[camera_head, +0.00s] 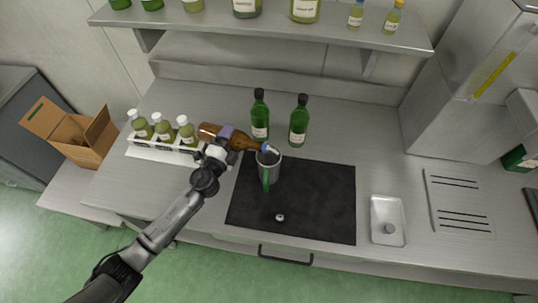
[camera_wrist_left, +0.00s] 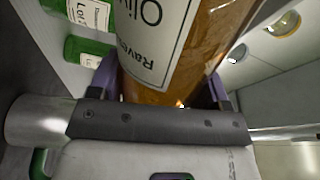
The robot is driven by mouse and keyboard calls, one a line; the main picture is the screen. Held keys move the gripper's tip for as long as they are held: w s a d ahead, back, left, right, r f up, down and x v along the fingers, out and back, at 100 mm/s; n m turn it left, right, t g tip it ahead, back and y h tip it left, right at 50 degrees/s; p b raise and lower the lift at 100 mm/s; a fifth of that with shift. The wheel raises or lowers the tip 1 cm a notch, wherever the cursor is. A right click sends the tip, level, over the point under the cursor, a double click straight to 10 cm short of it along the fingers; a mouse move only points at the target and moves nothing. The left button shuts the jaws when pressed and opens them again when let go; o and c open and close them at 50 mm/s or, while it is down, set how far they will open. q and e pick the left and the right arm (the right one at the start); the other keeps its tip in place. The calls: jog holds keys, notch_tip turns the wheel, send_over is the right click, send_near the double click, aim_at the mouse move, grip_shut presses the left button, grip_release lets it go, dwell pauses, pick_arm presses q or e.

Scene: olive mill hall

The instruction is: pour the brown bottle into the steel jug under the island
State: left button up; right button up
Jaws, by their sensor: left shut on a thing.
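The brown bottle (camera_head: 243,142) lies nearly on its side in the head view, its neck pointing right with a pale blue tip at the mouth. My left gripper (camera_head: 222,137) is shut around its body and holds it above the worktop. The steel jug (camera_head: 273,174) with a green handle stands upright on the black mat (camera_head: 320,200). The bottle's mouth is at the jug's rim, over its opening as seen from above; I cannot make out a stream. The right gripper is not in view.
Two green bottles (camera_head: 260,117) stand just behind the jug. A white rack (camera_head: 160,152) with several small bottles is left of the gripper. A shelf (camera_head: 290,33) with bottles overhangs the back. A small metal tray (camera_head: 387,239) lies right of the mat, and a cardboard box (camera_head: 92,157) far left.

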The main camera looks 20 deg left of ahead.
pick_arm(q)
jog(key=shift+d+r+m, duration=0.1)
jog(key=shift+r+m, duration=0.1)
jog(key=shift+m, duration=0.1)
jog(key=shift+r, duration=0.15)
dwell(0.8)
jog(key=shift+m+p, duration=0.3)
dwell(0.4)
jog(key=shift+r, duration=0.15)
dwell(0.6)
jog(key=shift+r, duration=0.1)
dwell(0.7)
jog(key=shift+r, duration=0.1)
dwell(0.4)
